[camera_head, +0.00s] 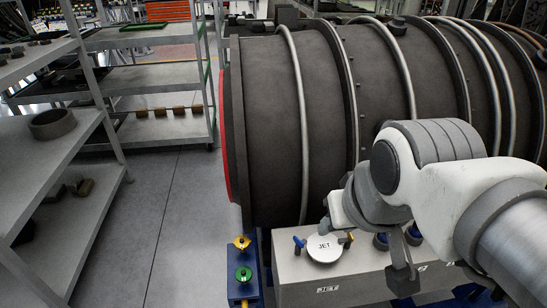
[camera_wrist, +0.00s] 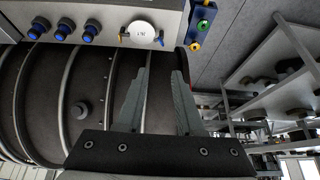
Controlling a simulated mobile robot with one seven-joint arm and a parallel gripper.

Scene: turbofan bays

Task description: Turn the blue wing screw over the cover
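The blue wing screw (camera_head: 298,245) stands at the left edge of the round white cover (camera_head: 324,248), marked JET, on the grey box. A yellow wing screw (camera_head: 347,239) is at the cover's right edge. The wrist view sees the scene turned round: the blue wing screw (camera_wrist: 160,40) is right of the cover (camera_wrist: 142,33). My gripper (camera_wrist: 160,72) is open and empty, its two fingers apart and pointing toward the cover side. In the head view my gripper (camera_head: 401,275) is at the box's front, right of the cover, not touching the blue screw.
Several blue knobs (camera_wrist: 63,28) stand on the same box (camera_head: 330,285). A blue post (camera_head: 240,292) with a yellow knob (camera_head: 242,242) and a green knob (camera_head: 243,274) is left of it. The large dark engine casing (camera_head: 270,120) lies behind. Shelves (camera_head: 60,175) stand left across open floor.

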